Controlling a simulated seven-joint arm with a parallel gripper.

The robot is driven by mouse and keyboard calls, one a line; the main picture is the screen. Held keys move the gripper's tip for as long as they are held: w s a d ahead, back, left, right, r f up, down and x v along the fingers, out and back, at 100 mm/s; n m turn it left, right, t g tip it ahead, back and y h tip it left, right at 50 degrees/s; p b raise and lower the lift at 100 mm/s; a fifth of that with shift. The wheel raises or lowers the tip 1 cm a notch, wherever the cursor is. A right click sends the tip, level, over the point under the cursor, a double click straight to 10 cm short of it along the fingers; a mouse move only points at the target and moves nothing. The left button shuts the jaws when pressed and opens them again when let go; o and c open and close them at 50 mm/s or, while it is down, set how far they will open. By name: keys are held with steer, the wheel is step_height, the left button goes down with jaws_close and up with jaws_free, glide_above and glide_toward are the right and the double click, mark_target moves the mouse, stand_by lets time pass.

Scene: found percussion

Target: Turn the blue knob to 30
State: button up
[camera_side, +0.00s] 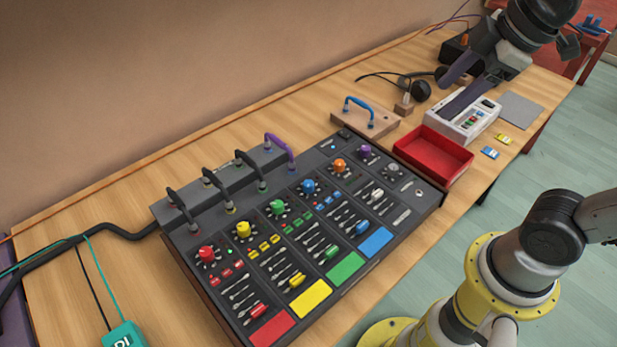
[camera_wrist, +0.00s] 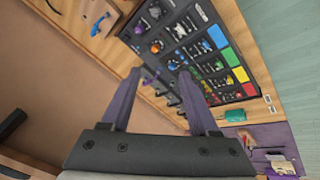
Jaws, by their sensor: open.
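The blue knob (camera_side: 308,186) stands on the dark mixer panel (camera_side: 345,263), between the green knob (camera_side: 278,207) and the orange knob (camera_side: 339,166). Its scale marks are too small to read. In the wrist view the blue knob (camera_wrist: 174,65) lies beyond and just left of the right fingertip. My gripper (camera_side: 441,100) is at the upper right in the side view, well away from the knob, over the table's right part. In the wrist view my gripper (camera_wrist: 157,74) has its two purple fingers spread apart, with nothing held between them.
Looped patch cables (camera_side: 222,188) rise along the panel's back edge. A red tray (camera_side: 433,156), a board with a blue handle (camera_side: 366,123) and a white device (camera_side: 464,122) stand right of the panel. A teal box (camera_side: 125,335) lies at the front left.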

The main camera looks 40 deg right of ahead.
steer(key=w+a+n+g, duration=0.25)
steer(key=w+n, duration=0.25)
steer(key=w, duration=0.3)
steer(key=n+g, duration=0.3)
steer(key=n, duration=0.2)
glide_above(308, 183)
step_height(308, 183, down, 13)
step_height(308, 183, down, 13)
jaws_close()
